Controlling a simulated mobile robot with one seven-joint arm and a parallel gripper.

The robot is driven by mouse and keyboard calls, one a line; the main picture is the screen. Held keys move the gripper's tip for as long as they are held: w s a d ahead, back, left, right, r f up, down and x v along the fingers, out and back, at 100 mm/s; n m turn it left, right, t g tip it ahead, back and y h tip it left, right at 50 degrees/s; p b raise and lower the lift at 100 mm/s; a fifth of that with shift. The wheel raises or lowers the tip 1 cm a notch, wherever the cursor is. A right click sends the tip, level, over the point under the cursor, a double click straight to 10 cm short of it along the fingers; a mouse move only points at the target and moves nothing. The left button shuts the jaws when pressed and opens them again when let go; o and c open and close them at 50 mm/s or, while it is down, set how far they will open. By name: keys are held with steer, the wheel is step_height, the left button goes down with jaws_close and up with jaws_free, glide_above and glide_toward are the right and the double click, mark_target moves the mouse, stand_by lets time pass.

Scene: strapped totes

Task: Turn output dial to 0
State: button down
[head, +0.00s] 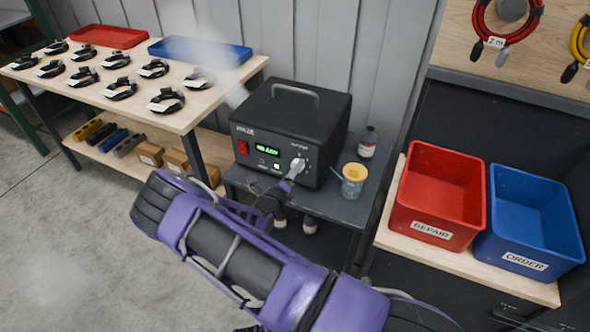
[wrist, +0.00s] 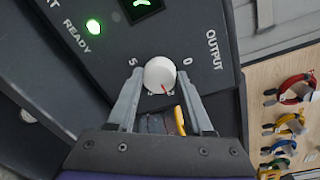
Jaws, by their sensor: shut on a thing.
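My gripper (wrist: 159,79) is shut on the dial, one finger on each side. In the head view my gripper (head: 293,173) reaches the panel's right part, partly covering the dial (head: 298,163). A green READY light (wrist: 94,27) is lit.
The unit stands on a grey cart (head: 338,208) with a yellow-topped cup (head: 354,174) and a bottle (head: 367,142) to its right. A red REPAIR bin (head: 432,232) and blue ORDER bin (head: 512,260) stand farther right. A table (head: 190,118) with several strapped items is left.

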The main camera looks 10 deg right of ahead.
steer(key=shift+a+f+n+h+b, duration=0.1)
steer(key=shift+n+h+b, duration=0.3)
steer(key=shift+n, duration=3.65)
steer(key=shift+a+f+n+h+b, duration=0.1)
steer(key=shift+n+h+b, duration=0.25)
steer(key=shift+n, duration=3.7)
steer(key=shift+d+r, duration=0.1)
steer(key=shift+c, duration=1.5)
jaws_free()
steer(key=v, duration=1.7)
steer(key=shift+a+r+p, duration=0.2)
steer(key=shift+p, duration=0.1)
